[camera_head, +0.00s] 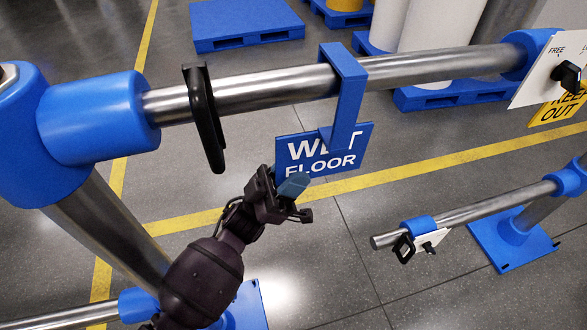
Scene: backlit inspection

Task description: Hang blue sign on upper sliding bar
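The blue sign (350,150) reads "WET FLOOR". Its blue hook (345,75) passes over the upper sliding bar (430,67), a steel tube, and the panel hangs below the bar, slightly tilted. My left gripper (291,190) is at the sign's lower left corner, overlapping it in the head view. My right gripper is not in view.
A black loop handle (205,118) sits on the bar left of the hook. At right are a white FREE plate (548,68) with a black knob and a yellow KEEP OUT sign (558,108). A lower bar (480,212) stands lower right.

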